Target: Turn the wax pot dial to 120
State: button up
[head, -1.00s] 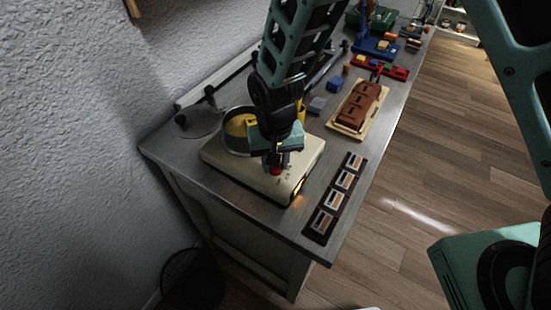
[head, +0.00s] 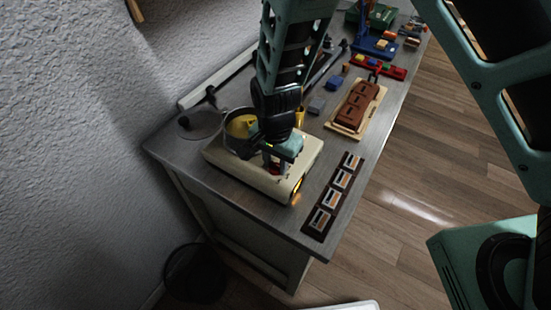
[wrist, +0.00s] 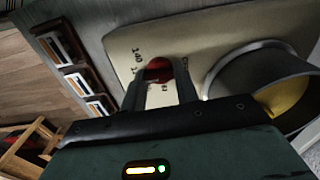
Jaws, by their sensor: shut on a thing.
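The wax pot is a cream base (head: 225,158) with a round metal pot (head: 231,146) holding yellow wax, on the near end of the bench. Its red dial (wrist: 158,68) sits on the base's top, and a bit of it shows in the head view (head: 275,170). My gripper (wrist: 160,88) points down at the dial, its two fingers closed around it. A printed 140 (wrist: 137,53) shows beside the dial in the wrist view. Other marks are partly covered by the fingers, and I cannot read the dial's setting.
A dark strip with several framed pieces (head: 333,195) lies right of the pot along the bench edge. A wooden tray (head: 347,124) with a brown block stands behind it. A grey disc (head: 200,124) lies left of the pot. A dark bin (head: 195,272) stands on the floor.

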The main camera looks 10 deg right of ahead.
aim_at(276, 164)
dwell(0.3)
jog(key=o, duration=1)
notch_tip(276, 164, up, 18)
jog(key=shift+f+b, duration=0.25)
jog(key=shift+b, duration=0.85)
jog(key=s+d+n, duration=0.3)
jog(key=s+n, duration=0.2)
jog(key=s, duration=0.1)
jog(key=s+d+n+b, duration=0.1)
jog(key=s+d+n, duration=0.2)
jog(key=s+n, duration=0.2)
jog(key=s+d+n+b, duration=0.1)
jog(key=s+d+n, duration=0.2)
jog(key=s+n, duration=0.2)
jog(key=shift+s+d+y, duration=0.15)
jog(key=shift+s+d, duration=0.05)
jog(key=shift+s, duration=0.35)
jog(key=shift+s+d+y, duration=0.15)
jog(key=shift+s+d, duration=0.05)
jog(key=shift+s, duration=0.3)
